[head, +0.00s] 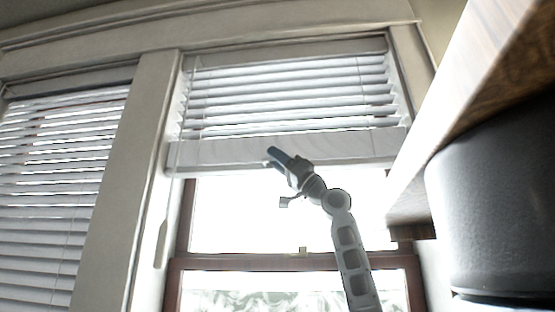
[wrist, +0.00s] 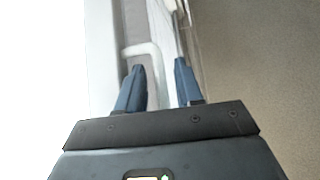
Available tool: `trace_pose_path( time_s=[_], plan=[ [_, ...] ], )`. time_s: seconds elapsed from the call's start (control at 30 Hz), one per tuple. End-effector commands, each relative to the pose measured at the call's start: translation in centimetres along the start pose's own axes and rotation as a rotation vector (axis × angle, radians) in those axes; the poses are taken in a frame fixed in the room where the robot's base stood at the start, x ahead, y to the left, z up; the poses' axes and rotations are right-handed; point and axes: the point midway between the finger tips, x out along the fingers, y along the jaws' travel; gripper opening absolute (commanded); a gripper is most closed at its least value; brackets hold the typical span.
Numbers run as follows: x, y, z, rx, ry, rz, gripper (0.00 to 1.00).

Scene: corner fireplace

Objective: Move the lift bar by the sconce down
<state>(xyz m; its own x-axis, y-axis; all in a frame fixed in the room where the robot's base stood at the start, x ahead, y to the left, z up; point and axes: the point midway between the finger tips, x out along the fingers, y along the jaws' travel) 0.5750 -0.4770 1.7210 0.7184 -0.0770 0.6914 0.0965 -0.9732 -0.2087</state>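The lift bar is the wide white bottom rail (head: 225,152) of the raised blind in the right window in the head view. My gripper (head: 272,155) is up at this rail, in front of its middle. In the wrist view my gripper (wrist: 160,70) has its two blue fingers apart. White surface shows between the handle and the right finger. Whether either finger touches the handle is unclear. I cannot make out a sconce.
Slats (head: 290,95) are gathered above the rail, with bright window glass (head: 240,215) below. Another blind (head: 50,190) hangs lowered at the left. A wooden shelf (head: 460,110) and a large dark grey rounded object (head: 500,200) stand close at the right.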

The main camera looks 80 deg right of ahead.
Motion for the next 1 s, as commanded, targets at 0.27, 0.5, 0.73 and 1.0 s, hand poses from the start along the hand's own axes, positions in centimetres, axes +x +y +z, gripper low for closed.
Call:
trace_pose_path(
  time_s=[0.27,0.5,0.73,1.0],
  plan=[
    [-0.03,-0.01,0.01,0.0,0.0,0.0,0.12],
    [-0.04,0.0,0.0,0.0,0.0,0.0,0.0],
    [-0.04,0.0,0.0,0.0,0.0,0.0,0.0],
    [-0.69,0.21,0.71,0.002,0.0,0.0,0.0]
  ],
)
